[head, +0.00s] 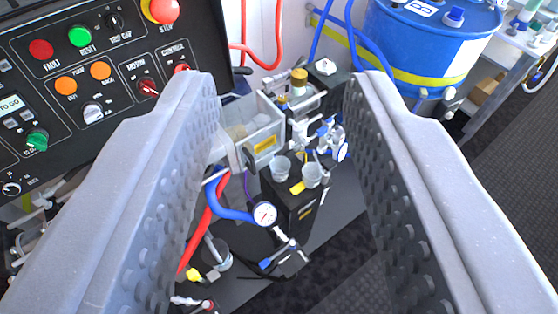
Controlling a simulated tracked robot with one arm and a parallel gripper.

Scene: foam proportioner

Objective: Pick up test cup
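My gripper (285,105) is open, with its two grey fingers wide apart and nothing between the tips. Beyond and below the gap, two small clear cups stand side by side on a black box (293,205). The left cup (281,168) and the right cup (312,175) look alike, and I cannot tell which is the test cup. A third clear cup-like vessel (217,254) sits lower down near the left finger, partly hidden. The fingers are apart from all of these.
A black control panel (60,90) with coloured buttons fills the upper left. A blue drum (430,40) stands upper right. A clear bin (255,135), a pressure gauge (265,214) and blue and red hoses crowd the cups. Dark floor (500,130) is clear at right.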

